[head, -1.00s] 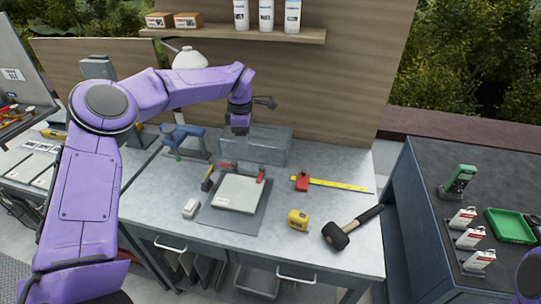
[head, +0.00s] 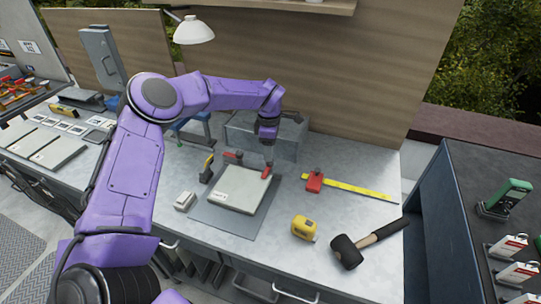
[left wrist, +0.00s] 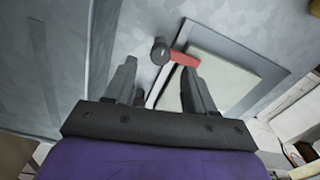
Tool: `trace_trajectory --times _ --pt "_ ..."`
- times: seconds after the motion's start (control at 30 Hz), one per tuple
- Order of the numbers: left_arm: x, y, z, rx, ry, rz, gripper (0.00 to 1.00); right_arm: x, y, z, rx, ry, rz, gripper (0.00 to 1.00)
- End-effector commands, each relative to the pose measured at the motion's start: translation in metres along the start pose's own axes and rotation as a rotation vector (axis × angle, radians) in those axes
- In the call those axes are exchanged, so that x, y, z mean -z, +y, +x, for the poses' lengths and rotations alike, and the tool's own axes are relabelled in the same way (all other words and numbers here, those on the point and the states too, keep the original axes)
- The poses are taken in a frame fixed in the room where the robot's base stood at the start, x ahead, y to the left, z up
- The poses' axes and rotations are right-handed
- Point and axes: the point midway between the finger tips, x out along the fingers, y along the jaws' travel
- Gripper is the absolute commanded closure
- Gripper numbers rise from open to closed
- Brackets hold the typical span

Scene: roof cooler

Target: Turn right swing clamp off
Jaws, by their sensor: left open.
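The right swing clamp (head: 266,172) has a red arm and sits at the back right edge of a pale square plate (head: 236,190) on a grey base. The other red swing clamp (head: 233,157) is to its left along the same edge. My left gripper (head: 268,158) points down just above the right clamp and is open and empty. In the left wrist view, a red clamp arm (left wrist: 184,58) with a dark round pivot lies beyond and between the open fingers (left wrist: 160,72); contact does not show. My right gripper is out of view.
A grey metal box (head: 240,130) stands right behind the clamps. A yellow tape measure (head: 304,229), a black mallet (head: 347,251) and a yellow rule with a red block (head: 350,189) lie to the right. A white block (head: 185,201) sits left of the base.

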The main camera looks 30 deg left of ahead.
Motion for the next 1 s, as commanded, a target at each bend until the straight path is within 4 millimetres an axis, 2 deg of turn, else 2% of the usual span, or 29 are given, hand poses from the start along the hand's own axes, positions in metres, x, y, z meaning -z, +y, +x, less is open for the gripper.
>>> trace_trajectory --times 0.1,0.23,0.53,0.57,0.7,0.73,1.0 --pt "0.000 0.000 0.021 0.002 0.002 0.001 0.45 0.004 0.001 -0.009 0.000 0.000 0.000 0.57" --pt "-0.001 0.000 0.037 0.001 0.001 0.000 0.45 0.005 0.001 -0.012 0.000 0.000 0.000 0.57" --pt "-0.001 0.000 0.043 -0.001 0.000 0.000 0.45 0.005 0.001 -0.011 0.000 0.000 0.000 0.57" --pt "-0.001 0.000 0.043 -0.001 0.000 0.001 0.52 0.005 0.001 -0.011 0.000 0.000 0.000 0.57" --pt "-0.001 0.000 0.043 -0.001 0.000 0.001 0.97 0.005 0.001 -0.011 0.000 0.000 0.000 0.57" --pt "-0.001 0.000 0.043 -0.001 0.000 0.001 1.00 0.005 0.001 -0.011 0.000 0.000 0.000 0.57" --pt "-0.002 0.001 0.043 -0.002 -0.001 -0.018 1.00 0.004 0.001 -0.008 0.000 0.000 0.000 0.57"
